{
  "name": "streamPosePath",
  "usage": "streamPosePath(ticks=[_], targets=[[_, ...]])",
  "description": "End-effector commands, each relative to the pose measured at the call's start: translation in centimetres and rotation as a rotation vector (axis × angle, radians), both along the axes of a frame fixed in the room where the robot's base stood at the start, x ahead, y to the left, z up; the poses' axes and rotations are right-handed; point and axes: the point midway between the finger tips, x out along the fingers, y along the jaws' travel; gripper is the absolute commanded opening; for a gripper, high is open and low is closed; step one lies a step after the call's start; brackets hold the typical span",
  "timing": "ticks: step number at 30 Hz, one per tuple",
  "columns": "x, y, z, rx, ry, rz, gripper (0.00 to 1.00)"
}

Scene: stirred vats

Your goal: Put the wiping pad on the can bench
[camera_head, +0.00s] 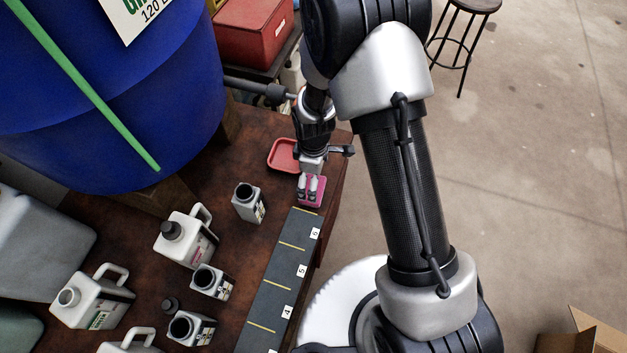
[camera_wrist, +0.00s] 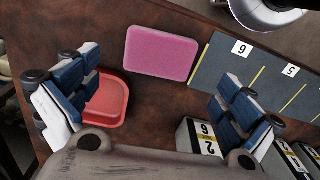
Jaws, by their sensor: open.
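The pink wiping pad (camera_head: 318,197) lies flat on the brown bench top (camera_head: 215,305), between a red tray and the end of a numbered dark strip. In the wrist view the whole pad (camera_wrist: 160,53) shows, with nothing on it. My gripper (camera_head: 309,189) is over the pad in the head view and hides part of it. In the wrist view its two fingers (camera_wrist: 165,95) stand wide apart with nothing between them, and the pad lies ahead of them, apart. Several cans, such as a white can (camera_head: 186,240), stand on this bench.
The small red tray (camera_head: 277,157) lies beside the pad. The dark strip (camera_head: 284,265) with number labels runs along the bench's right edge. A grey can (camera_head: 247,205) stands near the strip. A big blue vat (camera_head: 110,90) rises at the left. Open floor lies right.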

Motion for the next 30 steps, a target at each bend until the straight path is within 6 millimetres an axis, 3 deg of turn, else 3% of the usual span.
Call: streamPosePath(ticks=[1, 6, 17, 20, 23, 26, 30], targets=[[0.1, 0.0, 1.6, 0.001, -0.003, 0.0, 1.0], [0.1, 0.0, 4.5, 0.0, -0.002, 0.0, 1.0], [0.0, 0.0, 6.2, 0.0, -0.001, -0.003, 1.0], [0.2, -0.4, 7.7, 0.005, -0.015, -0.039, 1.0], [0.5, -1.3, 11.5, 0.017, -0.046, -0.127, 1.0], [0.2, -2.9, 16.7, 0.036, -0.088, -0.262, 1.0], [-1.8, -5.5, 23.5, 0.067, -0.144, -0.473, 1.0]])
